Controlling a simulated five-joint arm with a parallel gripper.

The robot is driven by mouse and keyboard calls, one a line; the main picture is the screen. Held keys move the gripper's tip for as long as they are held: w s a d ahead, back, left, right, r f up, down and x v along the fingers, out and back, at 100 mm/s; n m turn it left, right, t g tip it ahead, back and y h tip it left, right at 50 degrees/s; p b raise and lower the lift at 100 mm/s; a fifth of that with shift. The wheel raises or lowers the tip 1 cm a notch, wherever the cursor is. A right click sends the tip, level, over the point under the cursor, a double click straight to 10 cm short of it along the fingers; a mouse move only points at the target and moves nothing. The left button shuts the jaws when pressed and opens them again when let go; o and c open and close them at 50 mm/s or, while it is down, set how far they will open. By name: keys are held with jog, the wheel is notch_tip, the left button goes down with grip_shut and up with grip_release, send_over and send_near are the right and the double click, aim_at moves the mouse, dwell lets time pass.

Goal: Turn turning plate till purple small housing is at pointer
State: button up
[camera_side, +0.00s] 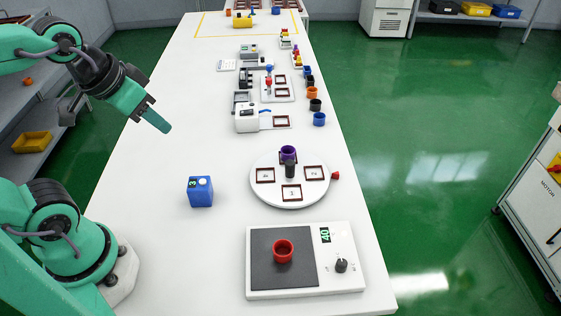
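The turning plate (272,194) is a round white disc on the table with framed square places around a dark centre post (290,170). The purple small housing (288,152) stands at the plate's far side, just behind the post, which hides part of its lower side. The red pointer (335,175) is at the plate's right edge, beside an empty framed place. The left and front places are empty too. My gripper (157,122) is raised above the left part of the table, well away from the plate. Nothing is seen held; its finger gap is not clear.
A blue box (200,191) stands left of the plate. In front is a white scale (305,288) with a red ring-like housing (283,250) on its dark pad. Behind the plate are a white device (246,121) and several coloured cups along the right edge.

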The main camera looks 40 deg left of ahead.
jog(key=w, duration=0.1)
jog(key=m+g, duration=0.4)
jog(key=g, duration=0.1)
send_over(290, 162)
jog(key=f, duration=1.3)
jog(key=shift+s+a+f, duration=0.2)
jog(key=shift+s+f, duration=0.05)
jog(key=shift+s, duration=0.05)
jog(key=shift+w+d+f+g, duration=0.25)
jog(key=shift+f+g, duration=0.05)
jog(key=shift+f, duration=0.25)
jog(key=shift+f, duration=3.85)
